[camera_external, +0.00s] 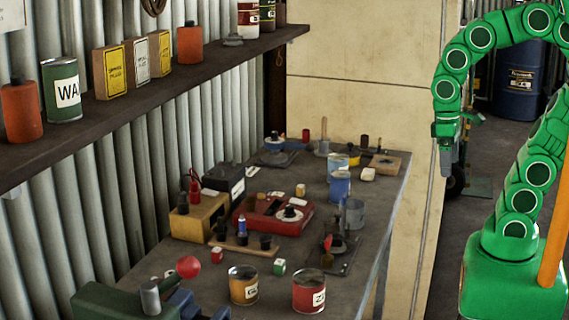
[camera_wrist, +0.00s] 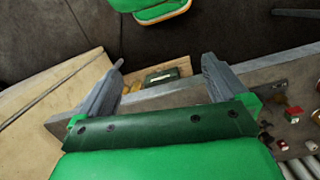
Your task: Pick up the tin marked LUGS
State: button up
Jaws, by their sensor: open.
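I cannot read LUGS on any tin. On the workbench (camera_external: 395,185), a yellow tin (camera_external: 243,284) and a red tin (camera_external: 308,292) stand at the near end, their labels only partly legible. Two blue tins (camera_external: 340,187) and a plain grey tin (camera_external: 352,214) stand farther back along the right side. My gripper (camera_external: 447,165) hangs off the bench's right side, pointing down, away from these tins. In the wrist view my gripper (camera_wrist: 164,68) is open, with nothing held between its fingers.
A shelf (camera_external: 150,100) with a green tin (camera_external: 62,90) overhangs the left. A blue drum (camera_external: 519,78) stands behind my arm.

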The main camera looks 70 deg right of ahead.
jog(key=s+n, duration=0.1)
jog(key=s+f, duration=0.1)
jog(key=s, duration=0.1)
jog(key=shift+s+a+f+n, duration=0.1)
jog(key=shift+s+a+n, duration=0.1)
jog(key=shift+n, duration=0.2)
jog(key=shift+c, duration=0.7)
